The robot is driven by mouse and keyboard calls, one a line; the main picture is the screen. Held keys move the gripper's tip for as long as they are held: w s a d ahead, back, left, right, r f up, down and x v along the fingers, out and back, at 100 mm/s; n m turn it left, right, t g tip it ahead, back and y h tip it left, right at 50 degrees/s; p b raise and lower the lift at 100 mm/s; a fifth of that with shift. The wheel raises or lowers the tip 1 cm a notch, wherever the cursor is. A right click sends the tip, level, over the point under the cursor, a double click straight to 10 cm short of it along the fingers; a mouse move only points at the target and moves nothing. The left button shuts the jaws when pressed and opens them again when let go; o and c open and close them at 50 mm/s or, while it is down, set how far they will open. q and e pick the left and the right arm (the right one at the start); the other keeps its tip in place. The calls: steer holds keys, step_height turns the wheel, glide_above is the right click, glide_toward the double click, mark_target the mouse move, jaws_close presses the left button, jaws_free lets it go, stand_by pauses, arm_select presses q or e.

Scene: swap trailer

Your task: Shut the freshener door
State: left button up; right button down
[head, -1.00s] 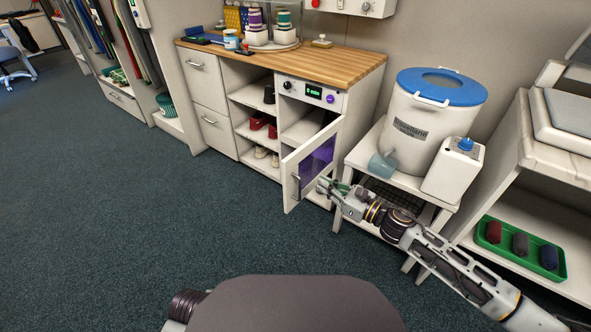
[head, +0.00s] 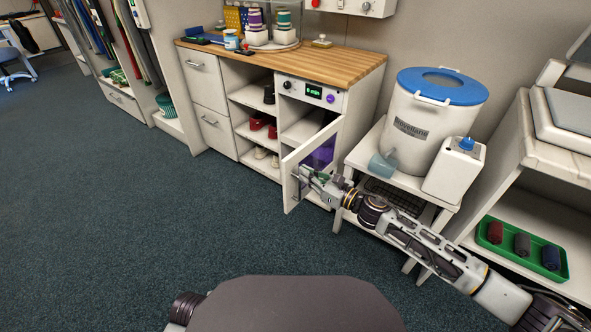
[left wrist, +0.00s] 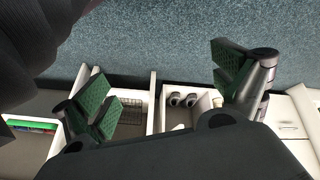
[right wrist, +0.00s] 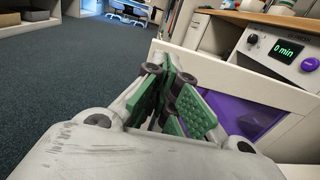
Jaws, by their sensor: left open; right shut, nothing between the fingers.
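The freshener door (head: 320,152) is a white panel with a purple window, standing open from the cabinet below the display panel (head: 312,91). My right gripper (head: 306,174) is shut and empty at the outer face of the door, near its free edge, overlapping the handle in the head view. The door's purple window also shows behind the gripper in the right wrist view (right wrist: 245,112). I cannot tell whether the fingertips touch the door or handle. My left gripper (left wrist: 165,90) is open and empty in the left wrist view; its fingers are out of the head view.
A small white stand (head: 360,157) with a blue-lidded drum (head: 425,112) stands close to the right of the freshener. Open shelves with shoes (head: 262,120) lie to its left. The carpet (head: 150,230) in front is clear.

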mark_target(288, 165)
steer(key=shift+x, duration=1.05)
steer(key=shift+b+x, duration=0.45)
steer(key=shift+x, duration=0.6)
steer(key=shift+w+a, duration=0.1)
steer(key=shift+a, duration=0.05)
arm_select(q)
steer(key=f, duration=0.2)
steer(key=shift+s+d+f, duration=0.25)
steer(key=shift+d+f, duration=0.05)
steer(key=shift+f, duration=0.05)
steer(key=shift+w+r, duration=0.1)
steer(key=shift+r, duration=0.05)
